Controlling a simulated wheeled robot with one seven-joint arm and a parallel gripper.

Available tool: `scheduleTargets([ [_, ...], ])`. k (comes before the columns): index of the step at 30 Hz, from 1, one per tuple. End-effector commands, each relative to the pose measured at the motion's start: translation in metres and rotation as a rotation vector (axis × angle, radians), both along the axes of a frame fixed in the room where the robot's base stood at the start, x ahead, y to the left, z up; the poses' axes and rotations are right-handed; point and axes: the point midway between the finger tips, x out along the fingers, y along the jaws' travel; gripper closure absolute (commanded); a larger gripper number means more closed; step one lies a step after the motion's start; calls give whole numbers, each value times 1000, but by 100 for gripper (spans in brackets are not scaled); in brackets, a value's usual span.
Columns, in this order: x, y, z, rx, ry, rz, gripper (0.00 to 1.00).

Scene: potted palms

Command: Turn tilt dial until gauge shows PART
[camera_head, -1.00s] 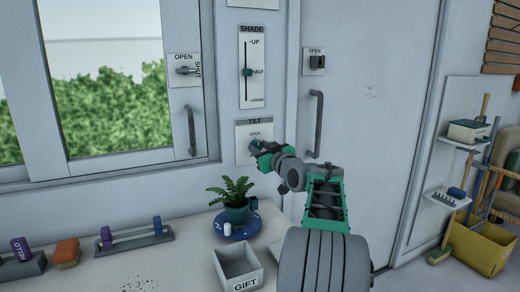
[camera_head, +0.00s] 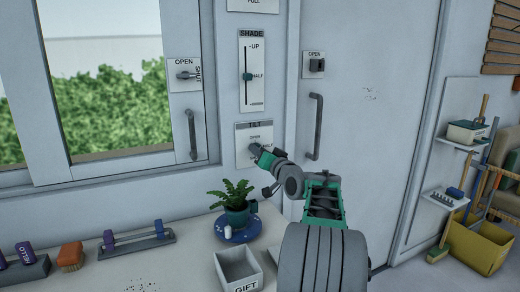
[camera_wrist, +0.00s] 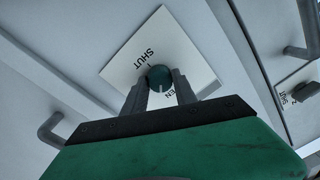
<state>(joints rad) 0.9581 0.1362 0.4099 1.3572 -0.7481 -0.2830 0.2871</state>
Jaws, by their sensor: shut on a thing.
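The tilt panel (camera_head: 243,158) is a pale plate on the wall below the shade slider. It reads TILT at the top, with OPEN and a partly hidden word below. In the wrist view the panel (camera_wrist: 128,62) shows SHUT and part of OPEN, upside down and slanted. The round dark green tilt dial (camera_wrist: 158,74) has a pale mark pointing toward my gripper's palm. My gripper (camera_wrist: 159,84) is shut on the dial, one grey finger on each side. In the head view my gripper (camera_head: 257,152) covers most of the dial. No gauge reading PART is legible.
The shade slider (camera_head: 248,76) stands at HALF above the tilt panel. A door handle (camera_head: 315,127) is close right of my arm, a window handle (camera_head: 192,134) to the left. Below are a potted plant (camera_head: 236,194) on a blue saucer and a GIFT box (camera_head: 239,270).

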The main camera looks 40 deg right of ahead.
Motion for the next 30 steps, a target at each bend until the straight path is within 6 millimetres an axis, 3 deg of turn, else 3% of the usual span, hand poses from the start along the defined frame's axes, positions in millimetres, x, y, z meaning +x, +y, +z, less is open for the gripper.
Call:
scheduleTargets([
  [18, 1, 1, 3, 549, -161, 1, 100],
  [30, 1, 2, 1, 777, -227, 1, 100],
])
